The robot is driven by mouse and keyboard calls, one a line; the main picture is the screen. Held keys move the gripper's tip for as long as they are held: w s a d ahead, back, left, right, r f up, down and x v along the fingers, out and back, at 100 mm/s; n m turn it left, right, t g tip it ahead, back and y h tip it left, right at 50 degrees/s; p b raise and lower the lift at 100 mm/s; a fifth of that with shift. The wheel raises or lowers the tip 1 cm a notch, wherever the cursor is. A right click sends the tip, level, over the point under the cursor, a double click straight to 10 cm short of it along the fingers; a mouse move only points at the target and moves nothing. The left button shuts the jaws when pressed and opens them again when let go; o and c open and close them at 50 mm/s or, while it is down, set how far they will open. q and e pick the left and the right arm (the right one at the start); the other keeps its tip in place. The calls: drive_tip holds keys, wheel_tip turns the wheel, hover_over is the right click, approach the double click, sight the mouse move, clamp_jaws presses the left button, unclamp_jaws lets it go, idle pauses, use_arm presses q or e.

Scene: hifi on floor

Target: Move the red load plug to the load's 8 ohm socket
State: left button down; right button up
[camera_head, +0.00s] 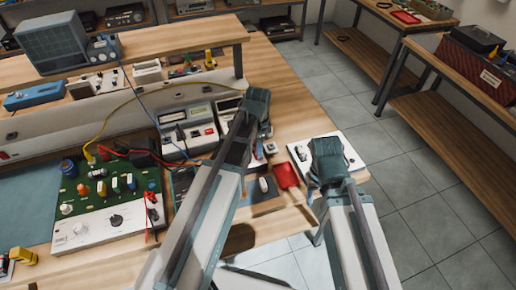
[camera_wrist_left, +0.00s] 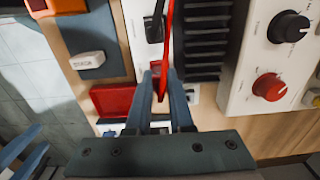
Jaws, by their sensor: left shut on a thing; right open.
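My left gripper (camera_head: 260,152) reaches down over the bench; its fingers show clearly in the left wrist view (camera_wrist_left: 162,100). They are shut on the red plug (camera_wrist_left: 157,68), whose red lead (camera_wrist_left: 168,28) runs up out of view. The plug is against or just above the load's white face (camera_wrist_left: 136,25), beside black cooling fins (camera_wrist_left: 205,40). A black plug (camera_wrist_left: 154,28) stands further up that face. I cannot read the socket labels or tell whether the red plug is seated. The left arm mostly hides the load in the head view. My right gripper (camera_head: 310,196) is open near the bench's front edge.
A red tray (camera_head: 286,175) and a dark mat (camera_head: 270,204) with a white block lie close by. A knobbed white instrument (camera_wrist_left: 252,85) stands beside the load. A green circuit board (camera_head: 125,205) and several wires are at left. A white box (camera_head: 352,158) lies under the right wrist.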

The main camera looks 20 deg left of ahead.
use_arm(q)
drive_tip(key=c, duration=0.7)
unclamp_jaws()
wheel_tip(320, 180, up, 14)
drive_tip(key=p, duration=1.3)
drive_tip(key=shift+f+p, duration=0.1)
drive_tip(key=shift+p, duration=0.3)
wheel_tip(320, 180, up, 5)
drive_tip(key=p, duration=0.5)
